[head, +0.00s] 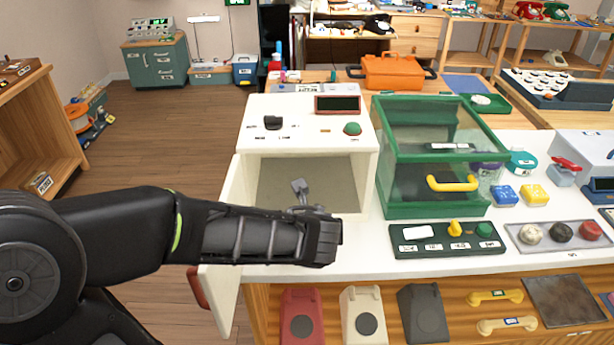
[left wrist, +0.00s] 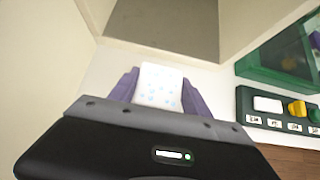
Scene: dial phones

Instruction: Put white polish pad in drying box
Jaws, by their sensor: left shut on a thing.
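The white polish pad (left wrist: 159,86), pale with light blue specks, is between the purple fingers of my left gripper (left wrist: 160,90) in the left wrist view. In the head view my left gripper (head: 301,190) is at the open front of a white box (head: 257,148), which looks like the drying box; the pad is not clear there. The box has a dark display, a black knob and a green button on top. Its door (head: 230,255) stands open to the left. Its grey inside also shows in the left wrist view (left wrist: 175,28) and looks empty where visible. My right gripper is not in view.
A green glass case (head: 430,200) with a yellow handle stands right of the box. Phone parts lie on the shelf below.

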